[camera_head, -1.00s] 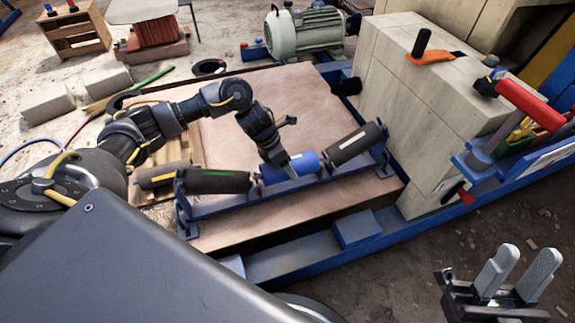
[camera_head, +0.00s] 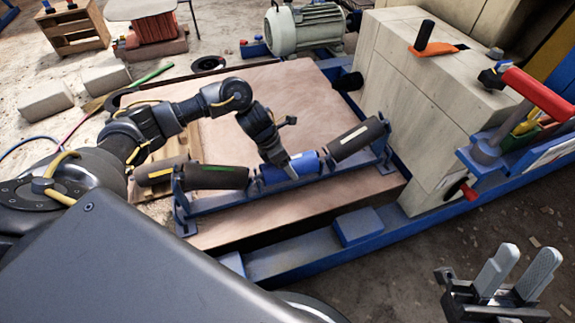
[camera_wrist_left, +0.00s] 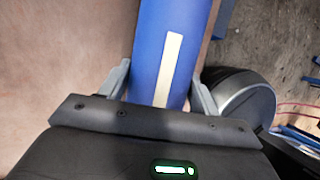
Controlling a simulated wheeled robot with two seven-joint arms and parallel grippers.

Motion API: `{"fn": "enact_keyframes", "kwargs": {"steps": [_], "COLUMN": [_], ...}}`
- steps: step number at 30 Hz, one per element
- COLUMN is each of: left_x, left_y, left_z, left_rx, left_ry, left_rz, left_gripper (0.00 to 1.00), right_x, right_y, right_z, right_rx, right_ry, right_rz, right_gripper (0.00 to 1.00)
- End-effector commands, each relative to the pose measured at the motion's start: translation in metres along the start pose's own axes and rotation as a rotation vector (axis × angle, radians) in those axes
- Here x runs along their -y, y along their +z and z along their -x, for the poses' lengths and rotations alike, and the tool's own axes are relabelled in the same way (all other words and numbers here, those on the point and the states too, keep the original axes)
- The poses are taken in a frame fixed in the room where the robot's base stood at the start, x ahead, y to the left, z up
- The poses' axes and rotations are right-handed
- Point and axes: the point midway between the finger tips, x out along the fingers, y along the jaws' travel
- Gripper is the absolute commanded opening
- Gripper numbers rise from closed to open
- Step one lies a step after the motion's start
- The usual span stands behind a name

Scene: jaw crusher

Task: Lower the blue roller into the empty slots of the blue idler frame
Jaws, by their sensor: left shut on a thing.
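The blue roller (camera_head: 306,162) sits in the middle of the blue idler frame (camera_head: 250,200), between two dark rollers, in the head view. My left gripper (camera_head: 292,174) is shut on it from above. The left wrist view shows the blue roller (camera_wrist_left: 172,50) with its pale stripe between the two fingers (camera_wrist_left: 160,88). From these views I cannot tell whether the roller's ends are seated in the slots. The idler frame stands on a wooden board. My right gripper (camera_head: 508,275) is open and empty at the lower right.
A dark roller with a green mark (camera_head: 213,178) is on the left of the frame, and another dark roller (camera_head: 357,139) is on the right. A pale block-like machine body (camera_head: 415,110) stands close on the right. A blue beam (camera_head: 300,257) runs along the front.

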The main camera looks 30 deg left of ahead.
Motion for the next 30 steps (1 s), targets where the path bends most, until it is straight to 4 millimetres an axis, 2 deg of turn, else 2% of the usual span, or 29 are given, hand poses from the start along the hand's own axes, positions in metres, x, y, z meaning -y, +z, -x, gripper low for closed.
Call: {"fn": "enact_keyframes", "kwargs": {"steps": [10,11,16,25,30], "left_x": [-0.002,-0.002,-0.002,-0.002,-0.002], "left_y": [-0.002,-0.001,-0.002,-0.004,-0.003], "left_z": [-0.007,-0.006,-0.006,-0.007,-0.007], "left_rx": [0.004,0.004,0.003,-0.003,-0.001], "left_ry": [0.000,0.000,0.000,0.000,0.000], "left_rz": [-0.001,-0.001,0.000,0.001,0.000], "left_gripper": [0.10,0.65,0.87,0.88,0.88], "right_x": [0.000,0.000,0.000,0.000,-0.004], "right_y": [0.003,0.003,0.003,0.002,-0.007], "right_z": [0.007,0.006,0.006,0.005,-0.006], "right_rx": [0.000,0.000,0.000,-0.006,-0.087], "right_ry": [0.000,0.000,0.000,0.000,-0.001], "right_rz": [0.000,0.000,0.000,0.001,0.016], "right_gripper": [0.36,0.36,0.36,0.36,0.36]}}
